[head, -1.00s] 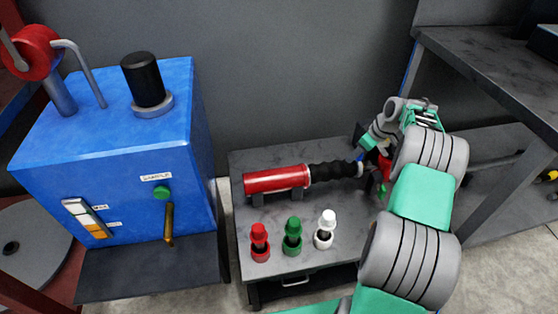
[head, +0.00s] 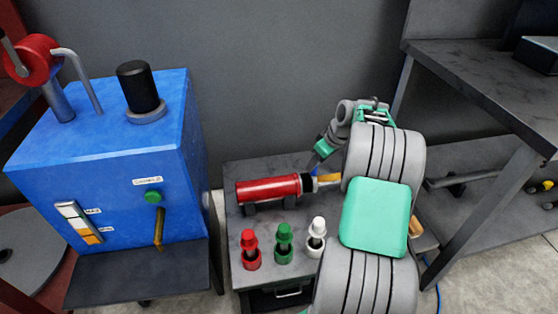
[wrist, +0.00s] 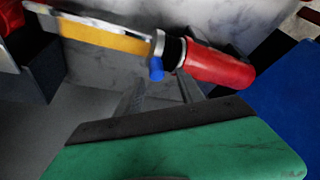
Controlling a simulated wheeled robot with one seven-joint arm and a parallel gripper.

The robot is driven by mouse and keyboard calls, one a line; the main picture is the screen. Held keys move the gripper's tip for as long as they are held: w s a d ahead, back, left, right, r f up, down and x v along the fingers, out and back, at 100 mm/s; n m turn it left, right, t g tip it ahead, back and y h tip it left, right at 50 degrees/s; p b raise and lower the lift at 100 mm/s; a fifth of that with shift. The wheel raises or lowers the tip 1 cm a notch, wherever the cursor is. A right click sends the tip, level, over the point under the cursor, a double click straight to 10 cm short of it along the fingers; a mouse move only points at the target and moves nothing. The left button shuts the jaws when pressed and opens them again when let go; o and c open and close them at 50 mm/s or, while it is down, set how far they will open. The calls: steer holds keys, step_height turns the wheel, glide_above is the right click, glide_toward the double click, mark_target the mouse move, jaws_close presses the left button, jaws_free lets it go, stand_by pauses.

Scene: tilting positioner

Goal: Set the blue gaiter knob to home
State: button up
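The gaiter unit has a red cylinder (head: 268,188) on the bench, with its black gaiter (head: 307,183) bunched short against the cylinder's right end. A small blue knob (wrist: 157,69) shows at the gaiter's end beside a silver collar (wrist: 159,43). A yellow scale strip (wrist: 105,38) is bare beyond the collar. The red cylinder also shows in the wrist view (wrist: 218,66). My gripper (head: 319,163) is by the gaiter's end, close to the blue knob. Its fingers are mostly hidden or blurred, so I cannot tell whether they grip or touch the knob.
A blue cabinet (head: 110,150) stands left, a dark table (head: 480,80) right. My arm hides the bench's right side.

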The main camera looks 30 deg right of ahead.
steer(key=s+a+r+p, duration=0.1)
steer(key=s+a+r, duration=0.1)
steer(key=a+r, duration=0.3)
steer(key=s+a+r+m+g+p, duration=0.1)
steer(key=s+a+r, duration=0.2)
steer(key=a, duration=0.7)
step_height(320, 180, up, 2)
steer(key=shift+a+r+m, duration=0.1)
steer(key=shift+a+m, duration=0.05)
steer(key=shift+m, duration=0.15)
steer(key=m+t+h+b, duration=0.1)
steer(key=m+h+b, duration=0.15)
steer(key=b, duration=0.35)
glide_above(317, 180)
step_height(317, 180, down, 7)
steer(key=shift+y, duration=0.45)
steer(key=b+x, duration=0.2)
steer(key=x, duration=0.5)
steer(key=shift+w+f+b, duration=0.25)
steer(key=shift+f+b, duration=0.1)
steer(key=shift+b, duration=0.05)
